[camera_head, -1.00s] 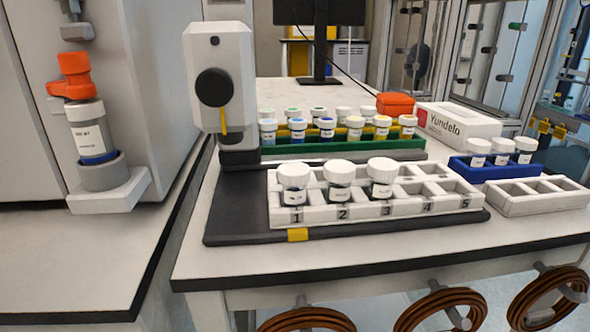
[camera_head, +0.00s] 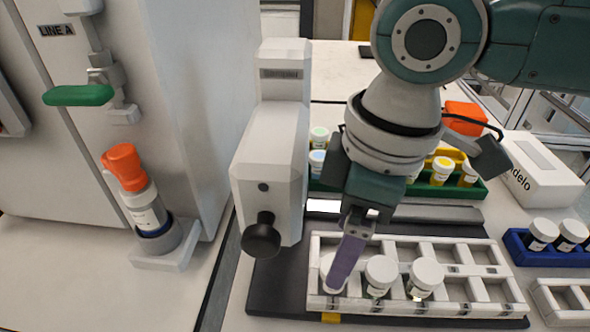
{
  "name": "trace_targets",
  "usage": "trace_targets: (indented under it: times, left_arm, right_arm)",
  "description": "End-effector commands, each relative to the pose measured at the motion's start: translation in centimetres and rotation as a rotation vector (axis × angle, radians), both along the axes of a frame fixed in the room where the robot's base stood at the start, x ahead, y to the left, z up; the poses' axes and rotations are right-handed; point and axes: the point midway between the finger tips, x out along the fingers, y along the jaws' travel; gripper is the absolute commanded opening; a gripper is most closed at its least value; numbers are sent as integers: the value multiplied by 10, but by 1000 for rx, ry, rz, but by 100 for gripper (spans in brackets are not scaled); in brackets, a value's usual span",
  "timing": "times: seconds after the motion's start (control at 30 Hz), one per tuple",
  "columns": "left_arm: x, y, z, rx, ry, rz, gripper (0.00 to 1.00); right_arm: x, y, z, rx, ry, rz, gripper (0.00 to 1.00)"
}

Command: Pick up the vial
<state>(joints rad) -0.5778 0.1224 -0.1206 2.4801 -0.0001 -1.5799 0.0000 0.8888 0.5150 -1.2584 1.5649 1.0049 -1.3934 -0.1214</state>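Three white-capped vials stand in the front row of a white numbered rack (camera_head: 450,311). My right gripper (camera_head: 340,282) reaches down from above, its purplish finger in front of the leftmost vial (camera_head: 327,270) and partly hiding it. I see the fingers nearly edge-on, so I cannot tell whether they are apart or closed on that vial. The middle vial (camera_head: 381,273) and the right vial (camera_head: 426,276) stand free of the gripper. An orange-topped vial (camera_head: 147,212) sits in a grey holder at the left. My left gripper is out of view.
A white device with a black knob (camera_head: 262,236) stands just left of the gripper. A green rack (camera_head: 455,190) with several vials is behind my arm. A blue rack (camera_head: 520,247) and a white box (camera_head: 540,175) are at the right.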

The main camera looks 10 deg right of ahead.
Motion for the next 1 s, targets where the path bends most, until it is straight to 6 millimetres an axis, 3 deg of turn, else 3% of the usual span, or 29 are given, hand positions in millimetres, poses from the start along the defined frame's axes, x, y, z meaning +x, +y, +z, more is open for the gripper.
trace_targets:
  times: [0.5,0.8,1.0]
  left_arm:
    - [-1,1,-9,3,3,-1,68]
    - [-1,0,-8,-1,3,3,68]
    - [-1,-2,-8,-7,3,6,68]
  right_arm:
    - [5,2,-66,1,-1,1,83]
    - [5,3,-70,1,-2,2,83]
    - [5,2,-70,1,-2,2,61]
